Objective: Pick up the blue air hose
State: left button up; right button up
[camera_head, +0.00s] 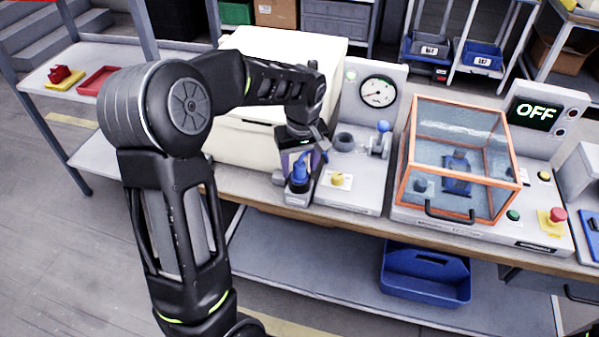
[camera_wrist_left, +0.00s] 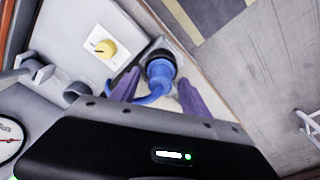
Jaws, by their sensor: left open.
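The blue air hose (camera_head: 300,169) stands at the left end of the pneumatic panel on the bench, its blue end seated in a dark round holder. In the left wrist view its blue end (camera_wrist_left: 160,72) lies between my purple fingertips, with a blue tube curving off to the left. My left gripper (camera_head: 304,160) is open around or just above the hose end; I cannot tell whether the fingers touch it. The gripper and wrist partly hide the hose in the head view. My right gripper is not in view.
The panel carries a pressure gauge (camera_head: 377,92), a yellow knob (camera_head: 337,178) and a blue-topped lever (camera_head: 383,127). A cream box (camera_head: 240,140) stands close behind my left wrist. An orange-framed clear cover (camera_head: 408,170) stands to the right. A blue bin (camera_head: 425,290) is on the lower shelf.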

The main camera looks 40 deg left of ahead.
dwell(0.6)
pick_arm(q)
grip_shut()
dwell(0.4)
